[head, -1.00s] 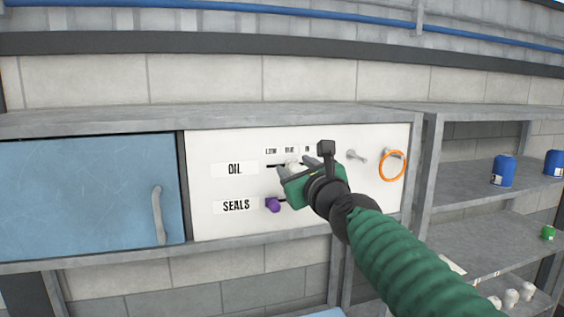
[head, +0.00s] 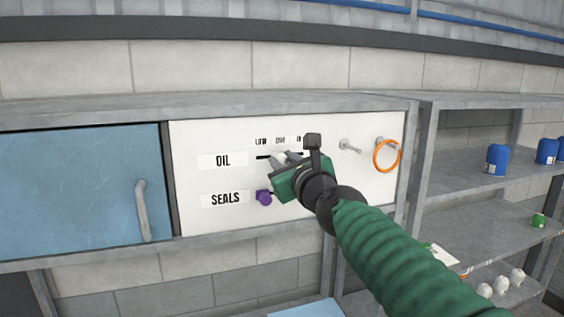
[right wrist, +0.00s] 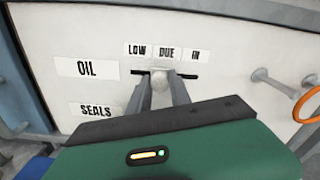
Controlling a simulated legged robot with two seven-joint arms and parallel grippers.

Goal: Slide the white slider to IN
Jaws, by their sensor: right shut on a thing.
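The white slider (right wrist: 160,76) sits in the upper dark slot, the OIL row, under the DUE label (right wrist: 167,53). The IN label (right wrist: 196,56) is to its right and LOW (right wrist: 138,50) to its left. My right gripper (right wrist: 160,90) is shut on the slider, one finger on each side of its knob. In the head view the white slider (head: 278,158) is partly hidden by my right gripper (head: 284,163). My left gripper is not in view.
A purple slider (head: 264,197) is in the SEALS row just below. Pegs stick out to the right, one with an orange ring (head: 375,158). A blue cabinet door (head: 80,190) is at left. Shelves with blue cans (head: 497,160) stand at right.

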